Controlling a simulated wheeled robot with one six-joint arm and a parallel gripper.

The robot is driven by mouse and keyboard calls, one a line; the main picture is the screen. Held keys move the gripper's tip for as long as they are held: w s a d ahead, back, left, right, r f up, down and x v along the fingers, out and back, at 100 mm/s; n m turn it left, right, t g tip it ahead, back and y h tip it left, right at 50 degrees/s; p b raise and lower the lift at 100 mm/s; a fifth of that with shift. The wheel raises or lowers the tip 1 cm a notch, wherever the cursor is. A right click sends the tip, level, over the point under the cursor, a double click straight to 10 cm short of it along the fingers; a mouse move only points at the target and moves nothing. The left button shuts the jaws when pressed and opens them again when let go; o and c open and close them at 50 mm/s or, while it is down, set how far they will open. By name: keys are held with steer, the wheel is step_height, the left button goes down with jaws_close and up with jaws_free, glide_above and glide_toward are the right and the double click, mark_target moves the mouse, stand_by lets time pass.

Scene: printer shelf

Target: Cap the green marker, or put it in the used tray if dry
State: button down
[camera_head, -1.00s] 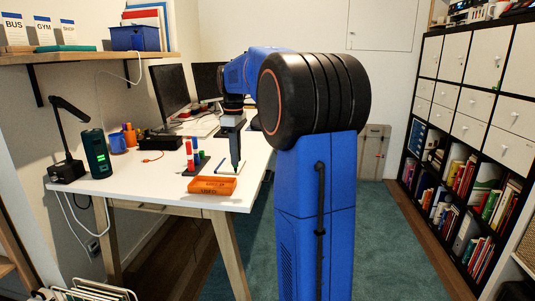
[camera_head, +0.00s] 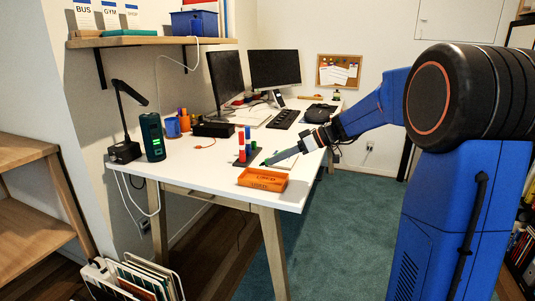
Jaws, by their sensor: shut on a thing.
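My gripper (camera_head: 272,160) is low over the front of the white desk, pointing left and slightly down. It is shut on the green marker (camera_head: 264,164), of which only a small green end shows at the fingertips. The marker's tip and any cap on it are too small to make out. The orange used tray (camera_head: 262,187) is on the desk just in front of and below the gripper. A dark marker stand (camera_head: 241,162) is left of the gripper, with red and blue markers (camera_head: 241,147) upright and a short green piece (camera_head: 254,146) beside them.
A white paper (camera_head: 285,160) lies partly behind my gripper. A dark green speaker-like device (camera_head: 152,137), a desk lamp (camera_head: 124,150) and a blue mug (camera_head: 172,127) stand at the left. Monitors (camera_head: 274,69) are at the back. The desk's front left is clear.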

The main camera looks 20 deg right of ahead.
steer(key=w+a+t+y, duration=0.1)
steer(key=w+a+m+t+y, duration=0.1)
steer(key=shift+w+a+r+t, duration=0.15)
steer(key=shift+a+r+t, duration=0.15)
steer(key=shift+a+r, duration=0.05)
steer(key=shift+m+t, duration=0.4)
steer(key=shift+t, duration=0.1)
steer(key=shift+w+a+f, duration=0.1)
steer(key=shift+w+f, duration=0.05)
steer(key=shift+f, duration=1.3)
steer(key=shift+w+a+f, duration=0.1)
steer(key=shift+f, duration=1.3)
steer(key=shift+w+f, duration=0.15)
steer(key=shift+f, duration=1.3)
steer(key=c, duration=1.6)
jaws_free()
steer(key=shift+f, duration=0.1)
steer(key=shift+f, duration=0.1)
steer(key=shift+r, duration=4.2)
